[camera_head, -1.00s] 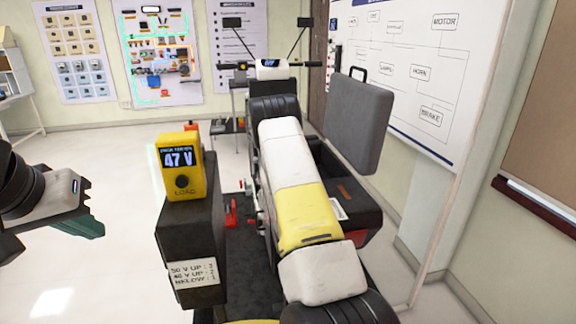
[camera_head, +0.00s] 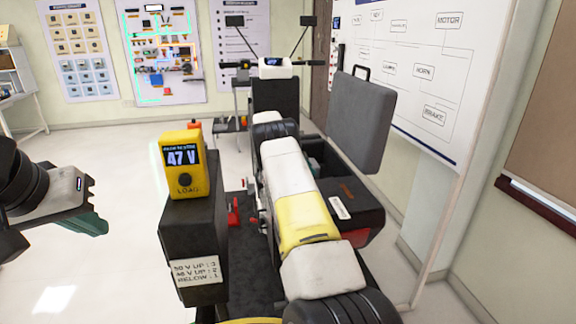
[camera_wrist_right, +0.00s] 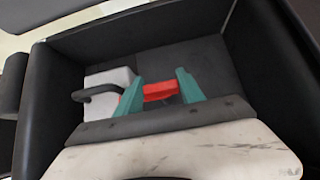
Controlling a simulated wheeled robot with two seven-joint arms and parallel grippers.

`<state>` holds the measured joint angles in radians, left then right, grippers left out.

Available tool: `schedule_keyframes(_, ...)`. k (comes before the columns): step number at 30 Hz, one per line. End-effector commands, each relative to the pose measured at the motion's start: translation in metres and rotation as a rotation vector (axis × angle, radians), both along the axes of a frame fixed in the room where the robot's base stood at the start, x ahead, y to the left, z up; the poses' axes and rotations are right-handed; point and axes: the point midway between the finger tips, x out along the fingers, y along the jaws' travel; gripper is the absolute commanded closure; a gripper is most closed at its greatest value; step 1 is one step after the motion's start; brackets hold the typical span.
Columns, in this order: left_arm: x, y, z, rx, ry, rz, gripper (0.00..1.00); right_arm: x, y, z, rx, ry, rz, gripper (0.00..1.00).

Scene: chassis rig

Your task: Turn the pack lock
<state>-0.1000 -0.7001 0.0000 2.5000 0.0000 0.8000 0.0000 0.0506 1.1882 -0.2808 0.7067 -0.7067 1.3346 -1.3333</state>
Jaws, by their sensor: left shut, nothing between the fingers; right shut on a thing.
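The red pack lock (camera_wrist_right: 156,92) lies inside a black-walled bay in the right wrist view, between the green fingers of my right gripper (camera_wrist_right: 160,88), which is shut on it. A pale block with a dark handle (camera_wrist_right: 98,90) sits left of the lock; it looks like the pack. In the head view my right arm hides the right gripper and the lock. My left gripper (camera_head: 92,224) is shut and empty at the left edge, away from the scooter.
A yellow meter (camera_head: 184,165) reading 47 V stands on a dark post with a label card (camera_head: 195,271). An upright grey panel with a handle (camera_head: 360,120) rises over the dark open bay (camera_head: 345,205). A whiteboard (camera_head: 425,80) flanks the right. Clear floor lies left.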

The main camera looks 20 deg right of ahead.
Motion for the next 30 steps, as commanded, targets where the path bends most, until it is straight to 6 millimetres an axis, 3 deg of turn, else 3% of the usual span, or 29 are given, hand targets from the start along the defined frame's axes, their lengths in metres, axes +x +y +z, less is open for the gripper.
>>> schedule_keyframes(2, 0.000, 0.000, 0.000, 0.000, 0.000, 0.000, 1.00, -0.001, 0.001, -0.002, 0.004, 0.002, -0.001, 1.00)
schedule_keyframes(3, 0.000, 0.000, 0.000, 0.000, 0.000, 0.000, 1.00, -0.001, 0.001, -0.002, 0.004, 0.002, -0.001, 0.49)
schedule_keyframes(6, 0.000, 0.000, 0.000, 0.000, 0.000, 0.000, 1.00, 0.000, 0.001, -0.002, 0.003, 0.002, -0.001, 0.33)
schedule_keyframes(17, 0.000, 0.000, 0.000, 0.000, 0.000, 0.000, 1.00, 0.001, 0.003, 0.003, 0.001, -0.001, 0.001, 0.33)
schedule_keyframes(30, 0.000, 0.000, 0.000, 0.000, 0.000, 0.000, 1.00, 0.010, 0.050, 0.048, 0.001, 0.000, 0.001, 0.33)
